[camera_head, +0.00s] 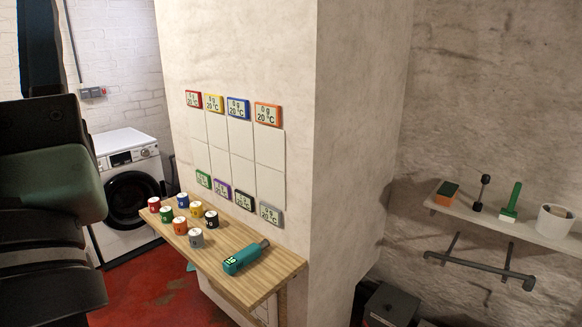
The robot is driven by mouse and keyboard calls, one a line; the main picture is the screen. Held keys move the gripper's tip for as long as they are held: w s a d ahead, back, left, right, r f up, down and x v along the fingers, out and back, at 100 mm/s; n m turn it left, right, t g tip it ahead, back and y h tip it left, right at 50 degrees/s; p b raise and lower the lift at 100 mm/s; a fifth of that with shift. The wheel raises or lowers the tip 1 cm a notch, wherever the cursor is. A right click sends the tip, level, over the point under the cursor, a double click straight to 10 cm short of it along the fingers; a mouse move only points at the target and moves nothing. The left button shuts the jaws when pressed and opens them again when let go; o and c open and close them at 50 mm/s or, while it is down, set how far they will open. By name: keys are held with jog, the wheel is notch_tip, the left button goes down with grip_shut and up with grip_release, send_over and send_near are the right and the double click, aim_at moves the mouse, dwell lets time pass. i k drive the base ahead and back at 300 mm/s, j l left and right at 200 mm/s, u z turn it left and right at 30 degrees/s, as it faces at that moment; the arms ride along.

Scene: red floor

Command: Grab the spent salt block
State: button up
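I cannot pick out a spent salt block with certainty. Several small coloured cylinders with white tops stand on a wooden wall shelf (270,277), among them a red one (154,205), an orange one (180,227), a black one (211,219) and a grey one (196,239). A teal handheld device (242,259) with a lit display lies to their right. Above the shelf are pale wall panels (269,149) with colour-framed displays; the orange-framed display (268,114) reads 0 g and 20 °C. My gripper is not visible.
Large dark and green shapes fill the left edge, close to the camera. A white washing machine (128,150) stands behind the shelf. Red floor (150,290) shows lower left.

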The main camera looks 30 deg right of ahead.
aim_at(561, 213)
jog(key=z, duration=0.5)
jog(key=j+z, duration=0.1)
jog(key=z, duration=0.9)
jog(key=j+z, duration=0.1)
jog(key=z, duration=0.9)
jog(key=k+j, duration=0.05)
